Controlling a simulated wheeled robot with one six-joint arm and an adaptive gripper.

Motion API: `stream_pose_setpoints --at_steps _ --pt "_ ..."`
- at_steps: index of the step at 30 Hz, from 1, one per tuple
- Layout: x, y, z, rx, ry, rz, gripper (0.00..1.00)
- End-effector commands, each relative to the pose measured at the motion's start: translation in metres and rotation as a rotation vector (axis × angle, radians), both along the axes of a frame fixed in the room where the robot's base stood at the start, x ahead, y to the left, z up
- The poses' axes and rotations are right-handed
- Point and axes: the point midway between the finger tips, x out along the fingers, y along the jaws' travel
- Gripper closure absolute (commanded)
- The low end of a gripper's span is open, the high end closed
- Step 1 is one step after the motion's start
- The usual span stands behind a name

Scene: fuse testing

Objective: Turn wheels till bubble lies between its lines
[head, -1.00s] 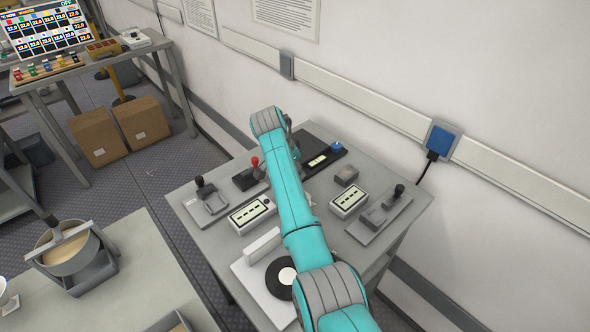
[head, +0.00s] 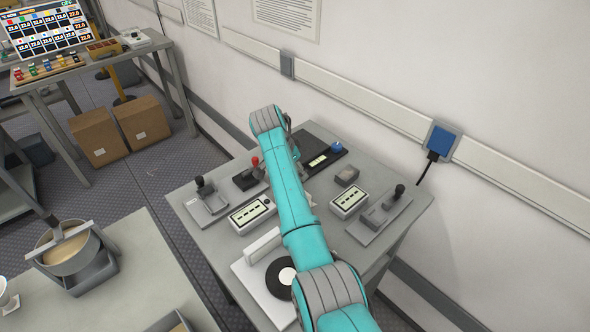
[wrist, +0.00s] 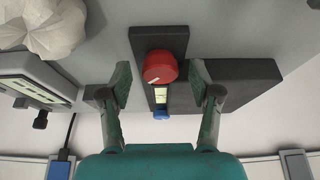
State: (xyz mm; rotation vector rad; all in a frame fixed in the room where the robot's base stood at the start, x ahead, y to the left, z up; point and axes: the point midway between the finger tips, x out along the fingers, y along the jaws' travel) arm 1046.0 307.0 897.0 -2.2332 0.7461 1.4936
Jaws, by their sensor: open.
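The black level base shows in the wrist view (wrist: 235,85) and, partly behind my arm, in the head view (head: 322,143). A pale yellow-green vial (wrist: 161,96) with dark marks lies between the red wheel and a blue wheel (wrist: 161,114). The bubble is too small to tell from the lines. My gripper (wrist: 162,83) is open, its fingers left and right of the red wheel and vial, apparently touching neither.
White boxes with dark slots (head: 252,214) (head: 348,201) and lever devices (head: 207,203) (head: 379,220) stand around the level on the grey table. A pale lumpy object (wrist: 42,28) and a grey box (wrist: 35,85) lie left in the wrist view. The wall is close behind.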

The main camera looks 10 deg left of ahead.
Motion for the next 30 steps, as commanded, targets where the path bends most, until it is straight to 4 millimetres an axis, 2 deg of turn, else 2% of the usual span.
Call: stream_pose_setpoints --at_steps 5,12,18,24,30 --pt "-0.007 0.006 0.023 0.002 -0.004 0.001 0.37" --pt "-0.021 0.018 0.068 0.002 -0.005 0.002 0.37" --pt "-0.031 0.024 0.095 0.001 -0.002 0.001 0.37" --pt "-0.035 0.027 0.107 0.001 -0.001 0.001 0.37" --pt "-0.036 0.027 0.108 0.001 -0.001 0.000 0.37"
